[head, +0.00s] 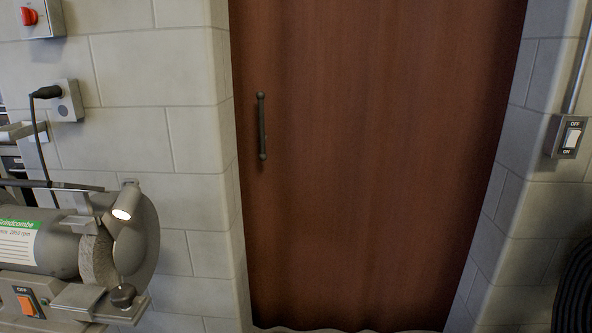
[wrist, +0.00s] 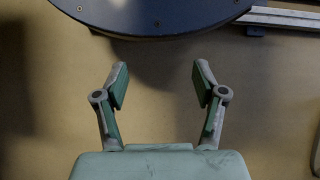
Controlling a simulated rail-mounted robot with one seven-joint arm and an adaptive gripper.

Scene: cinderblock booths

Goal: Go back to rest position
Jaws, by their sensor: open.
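My gripper (wrist: 160,85) shows in the wrist view with its two fingers spread wide apart and nothing between them. A tan, plain surface lies beyond the fingers. The head view does not show my gripper or arm.
In the wrist view a dark round disc (wrist: 155,15) is just beyond the fingertips, with a metal rail (wrist: 285,18) at upper right. A bench grinder (head: 75,240) is at left, a switch (head: 571,137) at right.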

